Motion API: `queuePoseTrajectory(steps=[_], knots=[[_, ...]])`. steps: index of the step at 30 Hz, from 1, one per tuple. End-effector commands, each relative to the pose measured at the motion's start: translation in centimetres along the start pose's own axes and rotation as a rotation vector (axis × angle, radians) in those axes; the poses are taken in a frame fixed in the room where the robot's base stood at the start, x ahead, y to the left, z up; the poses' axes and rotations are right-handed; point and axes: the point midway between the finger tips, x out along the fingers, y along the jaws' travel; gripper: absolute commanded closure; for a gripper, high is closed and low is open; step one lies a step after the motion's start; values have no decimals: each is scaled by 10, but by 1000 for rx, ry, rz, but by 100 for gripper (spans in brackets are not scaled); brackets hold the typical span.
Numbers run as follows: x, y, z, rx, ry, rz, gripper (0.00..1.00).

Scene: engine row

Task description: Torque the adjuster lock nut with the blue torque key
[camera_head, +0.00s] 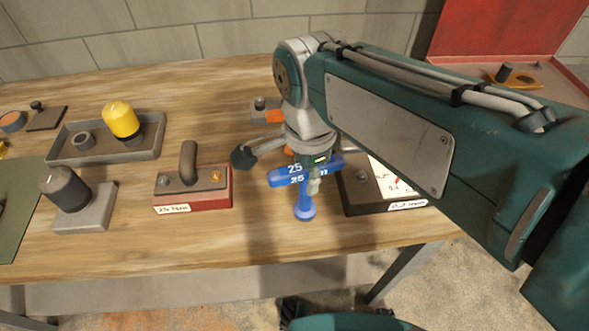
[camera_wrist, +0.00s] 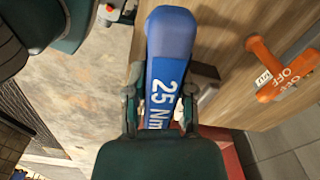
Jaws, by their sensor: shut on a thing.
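The blue torque key (camera_head: 305,205), marked 25 Nm, is held upright below my gripper (camera_head: 312,170) in the head view, its handle crosswise at the top. In the wrist view my gripper (camera_wrist: 160,103) has its fingers on both sides of the blue key (camera_wrist: 168,60). The key's lower end appears beside the front of a dark block (camera_head: 372,207) with a white card and a label seeming to read 0.2 mm; contact cannot be told. I cannot pick out the lock nut with certainty; my arm covers part of that block.
A red-based block (camera_head: 193,199) with a dark hook and brass nut stands left of the key. Further left are a grey tray (camera_head: 105,158) with a yellow-capped piece and a block with a black knob (camera_head: 67,187). Front wood is clear.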

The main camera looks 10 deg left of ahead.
Motion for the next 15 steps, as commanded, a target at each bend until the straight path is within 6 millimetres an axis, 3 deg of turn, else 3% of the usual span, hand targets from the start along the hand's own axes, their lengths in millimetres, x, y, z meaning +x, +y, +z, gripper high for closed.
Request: queuePoseTrajectory(steps=[6, 15], knots=[[-19, 42, 4, -3, 0, -4, 100], [-32, 72, 6, 0, 1, -1, 100]])
